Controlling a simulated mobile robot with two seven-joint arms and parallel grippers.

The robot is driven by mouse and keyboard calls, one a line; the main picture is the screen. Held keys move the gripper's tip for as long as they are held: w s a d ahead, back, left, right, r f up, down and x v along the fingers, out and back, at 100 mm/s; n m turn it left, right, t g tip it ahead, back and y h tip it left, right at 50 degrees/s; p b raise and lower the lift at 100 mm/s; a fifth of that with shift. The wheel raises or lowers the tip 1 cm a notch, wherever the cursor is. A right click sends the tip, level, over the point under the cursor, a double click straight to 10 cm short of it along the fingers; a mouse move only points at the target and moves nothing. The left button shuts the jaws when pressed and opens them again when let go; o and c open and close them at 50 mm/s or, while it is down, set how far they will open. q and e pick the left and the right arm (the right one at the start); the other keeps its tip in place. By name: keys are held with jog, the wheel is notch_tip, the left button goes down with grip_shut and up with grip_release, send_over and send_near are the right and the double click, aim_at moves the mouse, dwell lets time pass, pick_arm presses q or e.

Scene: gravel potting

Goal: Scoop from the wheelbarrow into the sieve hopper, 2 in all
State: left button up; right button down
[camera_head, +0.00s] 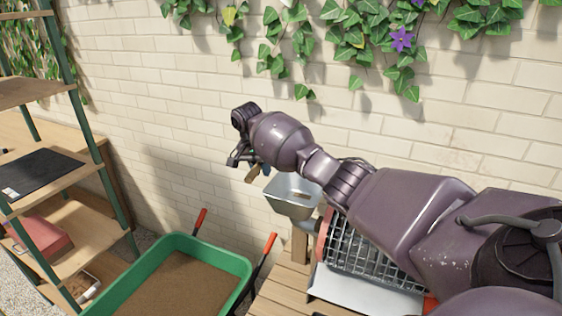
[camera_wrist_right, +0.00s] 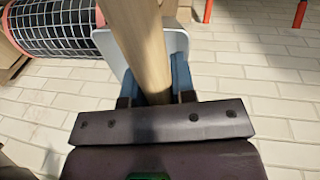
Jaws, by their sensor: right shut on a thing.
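My right gripper (camera_head: 252,164) is shut on a wooden handle. The handle's end (camera_head: 253,175) sticks out below the gripper in the head view, left of the hopper. In the right wrist view the handle (camera_wrist_right: 141,45) runs between the two blue-grey fingers (camera_wrist_right: 153,85). The green wheelbarrow (camera_head: 213,251) holds brown material at lower left. My left gripper is not in view.
The wire-mesh sieve drum (camera_head: 352,257) sits right of the hopper, partly under my right arm; it also shows in the right wrist view (camera_wrist_right: 60,28). Red wheelbarrow handles (camera_head: 200,220) stick up. A shelf rack (camera_head: 72,165) stands left. The brick wall (camera_head: 150,85) is behind.

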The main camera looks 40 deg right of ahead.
jog(key=s+d+f+m+t+y+b, duration=0.2)
jog(key=d+f+m+t+y+b, duration=0.2)
jog(key=t, duration=1.2)
jog(key=shift+s+d+m+b, duration=0.15)
jog(key=shift+d+m+b, duration=0.95)
jog(key=shift+d+b, duration=0.05)
jog(key=shift+r, duration=0.1)
dwell(0.5)
